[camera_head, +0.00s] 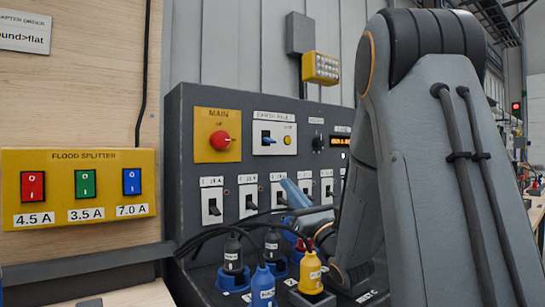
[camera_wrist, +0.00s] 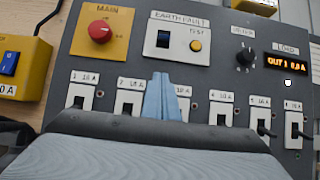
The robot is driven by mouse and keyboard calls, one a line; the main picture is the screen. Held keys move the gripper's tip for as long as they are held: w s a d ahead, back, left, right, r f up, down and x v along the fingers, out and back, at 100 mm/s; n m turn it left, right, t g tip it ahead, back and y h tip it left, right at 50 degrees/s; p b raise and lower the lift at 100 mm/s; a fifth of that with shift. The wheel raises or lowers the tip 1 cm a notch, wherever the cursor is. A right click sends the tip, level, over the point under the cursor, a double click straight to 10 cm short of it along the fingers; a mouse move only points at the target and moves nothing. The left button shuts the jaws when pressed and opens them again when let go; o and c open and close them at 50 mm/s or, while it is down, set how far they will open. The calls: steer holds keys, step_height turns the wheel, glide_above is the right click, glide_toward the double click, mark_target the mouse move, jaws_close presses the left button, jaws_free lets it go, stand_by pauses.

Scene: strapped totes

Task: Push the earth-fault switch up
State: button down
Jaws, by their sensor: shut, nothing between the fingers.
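The earth-fault switch (camera_head: 268,139) is a small blue lever in a dark slot on a white plate, right of the red MAIN knob on the grey panel. Its blue part shows in the lower part of the slot. It also shows in the wrist view (camera_wrist: 163,40), with the yellow TEST button (camera_wrist: 196,46) to its right. My gripper (camera_wrist: 159,80) has its blue fingers shut together and empty. In the wrist view the fingertips appear below the earth-fault plate, over the row of breakers. In the head view my gripper (camera_head: 287,186) is also below the switch; contact with the panel cannot be told.
Several white-plated breakers (camera_head: 212,205) line the panel below. The red MAIN knob (camera_head: 220,140) is at left, and a lit display (camera_wrist: 288,61) is at right. Blue, black and yellow plugs (camera_head: 310,273) with cables crowd the lower front. A yellow flood splitter (camera_head: 80,188) is at left.

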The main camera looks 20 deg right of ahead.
mark_target(270, 140)
steer(key=p+x, duration=0.2)
steer(key=x, duration=0.7)
steer(key=shift+w+a+r, duration=0.1)
steer(key=shift+w+r, duration=0.15)
steer(key=r, duration=0.2)
steer(key=s+r+p, duration=0.1)
steer(key=shift+r+p, duration=0.3)
steer(key=shift+r, duration=0.05)
steer(key=shift+s+d, duration=0.1)
steer(key=shift+d, duration=0.25)
